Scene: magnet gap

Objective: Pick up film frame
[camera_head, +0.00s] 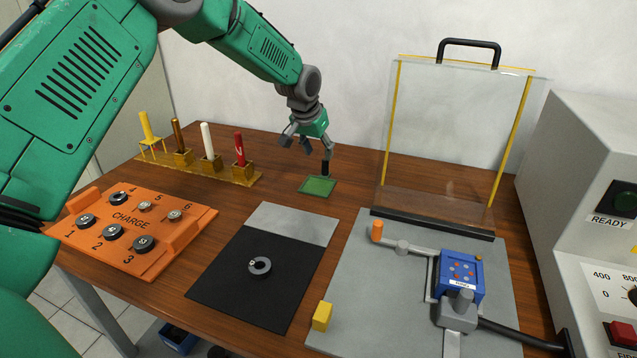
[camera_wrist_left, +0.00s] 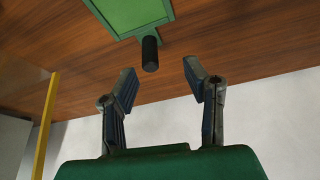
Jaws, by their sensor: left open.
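The film frame (camera_head: 318,186) is a small flat green panel with a dark green border, lying on the wooden table toward the back. Its short black handle (camera_head: 325,168) stands up at the far edge. My left gripper (camera_head: 306,152) is open just above and behind the frame, with the handle near its right finger. In the left wrist view the green frame (camera_wrist_left: 138,14) is at the top, and its black handle (camera_wrist_left: 150,54) points toward the gap between the open fingers (camera_wrist_left: 158,88). Nothing is between the fingertips. My right gripper is not seen.
A rack (camera_head: 214,170) with several coloured rods stands left of the frame. An orange CHARGE tray (camera_head: 186,228), a black mat (camera_head: 225,287) with a grey ring (camera_head: 260,266), and a grey plate (camera_head: 345,281) with a blue block (camera_head: 461,273) lie in front. A clear shield (camera_head: 455,130) stands right.

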